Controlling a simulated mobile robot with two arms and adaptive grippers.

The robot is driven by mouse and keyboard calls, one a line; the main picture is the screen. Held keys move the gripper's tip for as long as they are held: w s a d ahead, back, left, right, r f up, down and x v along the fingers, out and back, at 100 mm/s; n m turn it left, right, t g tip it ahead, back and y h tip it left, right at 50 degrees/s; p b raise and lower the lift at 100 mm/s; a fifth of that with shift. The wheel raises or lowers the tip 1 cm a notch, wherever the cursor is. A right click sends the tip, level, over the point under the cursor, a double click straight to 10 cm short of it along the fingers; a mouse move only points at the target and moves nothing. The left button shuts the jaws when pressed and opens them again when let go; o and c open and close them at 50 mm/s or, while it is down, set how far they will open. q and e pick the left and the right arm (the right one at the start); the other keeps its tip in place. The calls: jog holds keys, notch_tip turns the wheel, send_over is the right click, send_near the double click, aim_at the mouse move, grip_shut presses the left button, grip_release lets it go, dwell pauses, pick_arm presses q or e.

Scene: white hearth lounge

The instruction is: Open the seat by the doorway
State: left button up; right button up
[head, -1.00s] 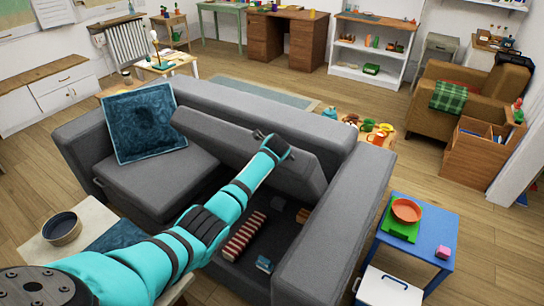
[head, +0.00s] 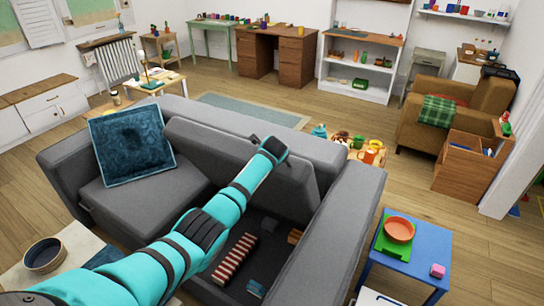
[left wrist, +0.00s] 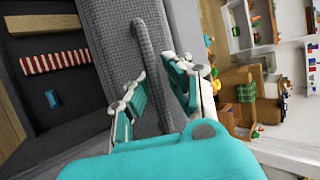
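The grey corner sofa has its right-hand seat (head: 230,165) tilted up, with a dark storage space (head: 222,262) exposed under it. My left gripper (head: 272,149) is at the raised seat's upper edge. In the left wrist view, the left gripper (left wrist: 160,90) has its two fingers spread apart. A grey fabric strap or edge (left wrist: 146,70) runs between them, and I cannot tell whether they touch it. Inside the space lie a red-and-white striped thing (head: 235,258) and a small blue thing (head: 256,288). My right gripper is out of view.
A teal cushion (head: 131,148) leans on the sofa's left part. A blue table (head: 425,262) with an orange bowl (head: 399,229) stands right of the sofa. Open wooden floor (head: 400,185) lies toward the armchair (head: 455,118).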

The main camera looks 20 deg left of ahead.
pick_arm(q)
jog(key=o, duration=0.3)
jog(key=shift+s+r, duration=0.1)
jog(key=shift+a, duration=0.1)
jog(key=v, duration=1.2)
dwell(0.3)
